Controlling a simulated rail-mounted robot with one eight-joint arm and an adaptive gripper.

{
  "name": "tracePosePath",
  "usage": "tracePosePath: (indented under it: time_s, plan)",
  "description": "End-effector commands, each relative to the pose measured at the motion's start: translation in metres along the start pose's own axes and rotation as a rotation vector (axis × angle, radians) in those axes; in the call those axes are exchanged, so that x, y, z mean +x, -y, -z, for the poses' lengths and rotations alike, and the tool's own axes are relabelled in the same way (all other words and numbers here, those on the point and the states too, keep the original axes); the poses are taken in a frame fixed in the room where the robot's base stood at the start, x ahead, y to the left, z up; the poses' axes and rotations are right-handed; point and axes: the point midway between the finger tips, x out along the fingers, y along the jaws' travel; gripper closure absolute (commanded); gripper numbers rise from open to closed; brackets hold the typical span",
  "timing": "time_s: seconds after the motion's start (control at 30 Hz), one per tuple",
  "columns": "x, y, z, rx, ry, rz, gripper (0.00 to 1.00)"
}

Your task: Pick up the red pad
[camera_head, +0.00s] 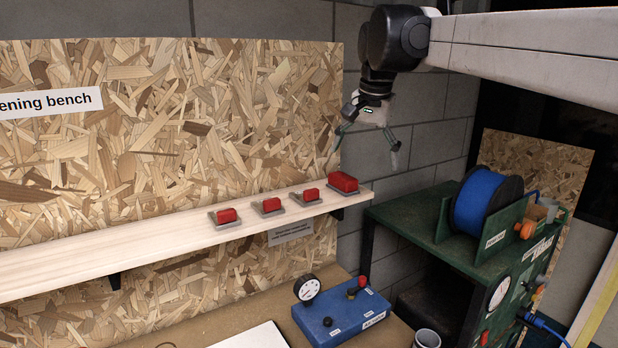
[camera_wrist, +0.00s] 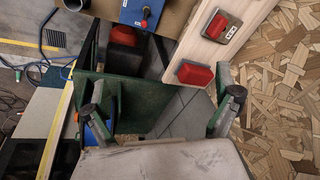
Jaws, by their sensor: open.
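Several red pads on grey bases sit in a row on a pale wooden shelf (camera_head: 150,238). The biggest red pad (camera_head: 343,182) is at the shelf's right end; smaller ones are the red pad (camera_head: 311,194), the red pad (camera_head: 271,205) and the red pad (camera_head: 227,215). My gripper (camera_head: 368,143) is open and empty, above and slightly right of the shelf end, apart from the pads. In the wrist view, my spread fingers (camera_wrist: 165,95) frame the bottom; one red pad (camera_wrist: 196,74) lies near the right finger, with another red pad (camera_wrist: 217,26) beyond it.
A chipboard panel (camera_head: 130,140) stands behind the shelf. A green bench (camera_head: 415,220) with a blue reel (camera_head: 483,200) is to the right. A blue gauge box (camera_head: 340,315) is below the shelf. Air around my gripper looks clear.

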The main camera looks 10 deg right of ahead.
Motion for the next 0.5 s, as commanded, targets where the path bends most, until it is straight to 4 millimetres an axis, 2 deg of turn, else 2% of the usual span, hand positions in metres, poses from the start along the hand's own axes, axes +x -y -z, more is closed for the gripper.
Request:
tracePosePath:
  time_s: [0.03,0.2,0.5]
  plan:
    - [-0.004,0.01,0.016,0.026,0.012,-0.008,0.03]
    - [-0.005,0.037,0.056,0.125,0.054,-0.042,0.03]
    - [0.007,0.074,0.113,0.299,0.12,-0.112,0.03]
